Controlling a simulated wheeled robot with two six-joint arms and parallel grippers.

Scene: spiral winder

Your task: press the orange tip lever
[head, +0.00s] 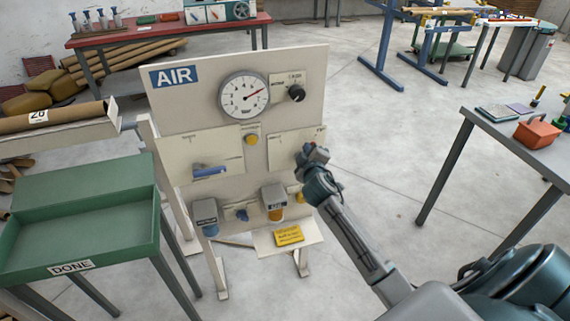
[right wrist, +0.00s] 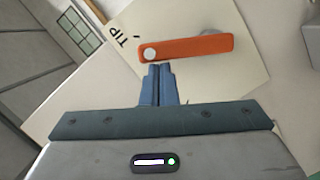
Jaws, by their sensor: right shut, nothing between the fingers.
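The orange tip lever (right wrist: 195,48) shows in the right wrist view, on a pale plate (right wrist: 215,85) marked TIP. It has a round white pivot at its left end. My right gripper (right wrist: 159,68) is shut and empty, with its fingertips just below the pivot end of the lever in that view. I cannot tell whether they touch it. In the head view my right gripper (head: 312,152) is in front of the right-hand plate of the AIR board (head: 225,110) and hides the lever. My left gripper is not in view.
The board carries a gauge (head: 244,94), a black knob (head: 296,93) and a blue lever (head: 209,171). A green DONE tray (head: 85,235) stands at the left. A grey table (head: 510,135) stands at the right. Open floor lies between the board and that table.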

